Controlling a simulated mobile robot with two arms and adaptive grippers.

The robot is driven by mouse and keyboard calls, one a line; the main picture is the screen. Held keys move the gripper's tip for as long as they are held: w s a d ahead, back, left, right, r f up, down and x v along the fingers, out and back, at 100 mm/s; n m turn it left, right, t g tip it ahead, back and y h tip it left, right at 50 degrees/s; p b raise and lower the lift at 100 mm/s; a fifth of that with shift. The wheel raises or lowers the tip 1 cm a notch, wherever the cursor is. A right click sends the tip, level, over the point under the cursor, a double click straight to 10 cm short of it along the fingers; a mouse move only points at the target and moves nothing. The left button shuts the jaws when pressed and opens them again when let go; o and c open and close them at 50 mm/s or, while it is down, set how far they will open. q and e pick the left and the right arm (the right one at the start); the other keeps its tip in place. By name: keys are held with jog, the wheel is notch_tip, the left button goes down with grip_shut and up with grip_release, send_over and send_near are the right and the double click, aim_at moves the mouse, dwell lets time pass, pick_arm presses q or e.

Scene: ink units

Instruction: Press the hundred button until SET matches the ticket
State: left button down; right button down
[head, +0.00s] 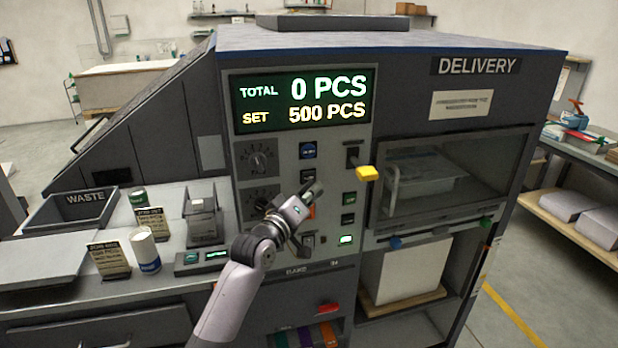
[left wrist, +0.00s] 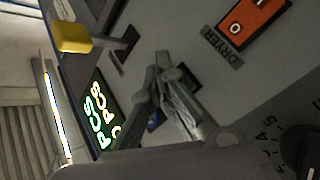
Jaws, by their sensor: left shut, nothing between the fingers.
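The display (head: 303,101) reads TOTAL 0 PCS and SET 500 PCS. Part of it shows tilted in the left wrist view (left wrist: 97,112). Below it, the panel carries a blue button (head: 308,151) and a dark button (head: 307,176). Their labels are too small to read, so I cannot tell which is the hundred button. My left gripper (head: 314,188) is shut and empty, its tips just below the dark button; contact is unclear. In the left wrist view its fingers (left wrist: 170,85) partly hide a blue patch. Two job cards (head: 109,260) (head: 152,224) stand left; their small print is unreadable. My right gripper is out of view.
A yellow-knobbed lever (head: 367,173) juts out right of my gripper. An orange DRYER switch (left wrist: 252,28) and dials (head: 258,158) are nearby. The DELIVERY window (head: 450,175) is at right.

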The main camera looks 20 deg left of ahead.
pick_arm(q)
jog(key=s+d+p, duration=0.2)
jog(key=s+p, duration=0.1)
jog(key=s, duration=0.1)
jog(key=shift+s+d, duration=0.1)
jog(key=shift+d, duration=0.3)
dwell(1.7)
jog(key=s+m+g, duration=0.1)
jog(key=m, duration=0.6)
jog(key=s+d+r+m+g+y, duration=0.1)
jog(key=m, duration=0.6)
jog(key=s+d+m+g, duration=0.1)
jog(key=m, duration=0.6)
jog(key=shift+d+r+p, duration=0.2)
jog(key=shift+r+p, duration=0.15)
jog(key=shift+p, duration=0.05)
jog(key=shift+w+a, duration=0.1)
